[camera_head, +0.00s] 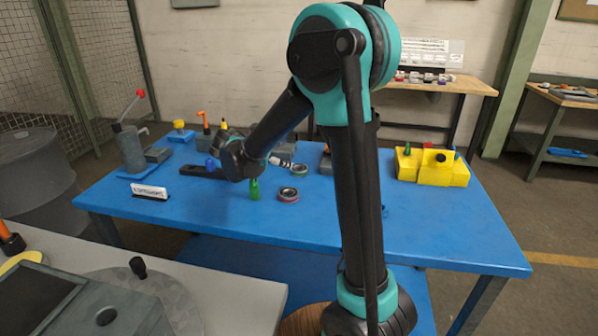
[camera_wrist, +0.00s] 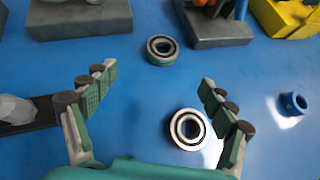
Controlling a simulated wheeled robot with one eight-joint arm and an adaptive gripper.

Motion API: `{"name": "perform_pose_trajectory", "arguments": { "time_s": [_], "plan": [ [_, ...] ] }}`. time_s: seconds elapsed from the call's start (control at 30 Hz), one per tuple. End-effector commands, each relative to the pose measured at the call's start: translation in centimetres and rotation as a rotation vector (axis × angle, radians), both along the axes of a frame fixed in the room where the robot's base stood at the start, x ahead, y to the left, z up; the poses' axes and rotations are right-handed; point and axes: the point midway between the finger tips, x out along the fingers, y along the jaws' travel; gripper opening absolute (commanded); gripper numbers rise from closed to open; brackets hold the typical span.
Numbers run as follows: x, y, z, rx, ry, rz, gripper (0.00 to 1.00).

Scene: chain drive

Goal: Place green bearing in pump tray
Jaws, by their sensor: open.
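The green bearing (camera_wrist: 161,49), a ring with a green outer band, lies flat on the blue table in the wrist view, beyond my fingertips. It also shows in the head view (camera_head: 299,170). A second bearing (camera_wrist: 189,129) lies nearer, beside my right finger; its band looks reddish in the head view (camera_head: 288,195). My gripper (camera_wrist: 158,83) is open, with nothing between its fingers, above the table. In the head view my arm partly hides the gripper. I cannot tell which holder is the pump tray.
Grey blocks (camera_wrist: 80,17) stand at the top of the wrist view, with a yellow block (camera_head: 432,167) at the table's right. A small blue ring (camera_wrist: 292,104) lies to the right. The front right of the table is clear.

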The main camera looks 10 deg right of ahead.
Motion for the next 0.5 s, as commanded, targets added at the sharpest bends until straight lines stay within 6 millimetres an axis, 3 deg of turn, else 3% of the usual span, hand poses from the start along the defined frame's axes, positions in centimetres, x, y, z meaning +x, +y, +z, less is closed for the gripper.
{"name": "perform_pose_trajectory", "arguments": {
  "time_s": [0.3, 0.5],
  "plan": [
    [3.8, -3.8, -3.6, 0.002, -0.001, -0.006, 0.84],
    [5.2, -5.3, -5.1, 0.003, 0.000, -0.005, 0.84]
  ]
}}
